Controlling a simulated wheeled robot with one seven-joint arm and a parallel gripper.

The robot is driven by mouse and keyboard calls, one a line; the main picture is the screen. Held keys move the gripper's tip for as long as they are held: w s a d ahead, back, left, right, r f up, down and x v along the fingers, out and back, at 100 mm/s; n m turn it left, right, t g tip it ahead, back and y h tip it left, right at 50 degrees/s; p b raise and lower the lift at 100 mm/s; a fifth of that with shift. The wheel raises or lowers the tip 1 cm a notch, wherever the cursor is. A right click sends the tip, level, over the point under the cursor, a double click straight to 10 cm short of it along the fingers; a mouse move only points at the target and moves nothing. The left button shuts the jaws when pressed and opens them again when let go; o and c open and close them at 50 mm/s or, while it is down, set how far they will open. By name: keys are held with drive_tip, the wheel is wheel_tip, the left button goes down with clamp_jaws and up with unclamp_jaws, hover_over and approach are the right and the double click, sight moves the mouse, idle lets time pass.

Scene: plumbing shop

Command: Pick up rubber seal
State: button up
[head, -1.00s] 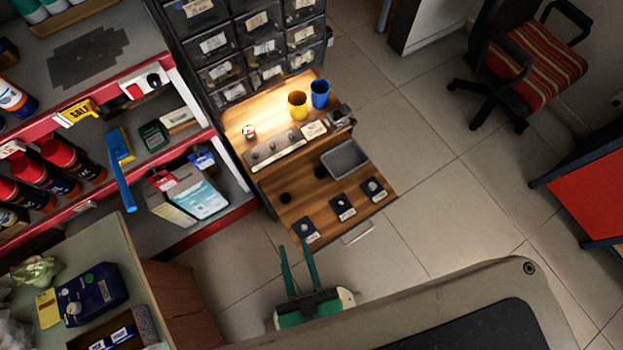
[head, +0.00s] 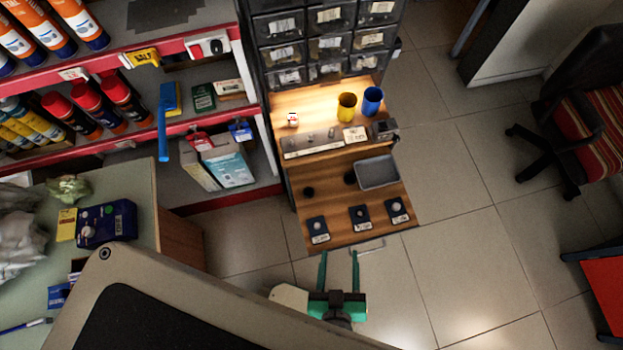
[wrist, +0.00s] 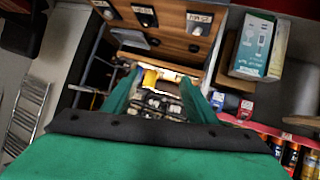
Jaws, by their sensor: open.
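On the wooden workbench (head: 335,222) lie two small black round pieces, one at the left (head: 309,191) and one beside the grey tray (head: 350,178). Either may be the rubber seal; they are too small to tell. Three dark labelled pads (head: 318,229) (head: 360,217) (head: 397,210) along the front edge each hold a small light piece. My green gripper (head: 338,258) is open and empty, its fingers pointing at the bench's front edge near a metal handle. In the wrist view, its two fingers (wrist: 160,92) are spread with nothing held between them.
A grey tray (head: 377,172), a yellow cup (head: 346,107) and a blue cup (head: 372,101) stand on the bench. Drawer bins (head: 326,45) rise behind. Shelves with cans and boxes (head: 225,165) stand left.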

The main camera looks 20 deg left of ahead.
drive_tip(key=w+d+f+n+g, duration=0.1)
drive_tip(key=w+f+n+g, duration=0.1)
drive_tip(key=w+f+n, duration=0.1)
drive_tip(key=w+d+f+n+g, duration=0.1)
drive_tip(key=w+f+n+g, duration=0.1)
drive_tip(key=w, duration=0.4)
drive_tip(key=w+d+f+n+g, duration=0.1)
drive_tip(key=w+f+n+g, duration=0.2)
drive_tip(key=w+f+n, duration=0.1)
drive_tip(key=shift+w+d+f+n, duration=0.2)
drive_tip(key=shift+f+n, duration=0.1)
drive_tip(key=shift+n, duration=0.6)
drive_tip(key=w+a+r+n+g+h, duration=0.1)
drive_tip(key=w+a+n+g, duration=0.2)
drive_tip(key=w+a+n, duration=0.35)
drive_tip(key=n+g+h, duration=0.2)
drive_tip(key=n, duration=0.1)
approach(309, 193)
drive_tip(key=shift+s+d+f, duration=0.1)
drive_tip(key=shift+s+f, duration=0.05)
drive_tip(key=shift+f, duration=3.05)
drive_tip(key=c, duration=1.1)
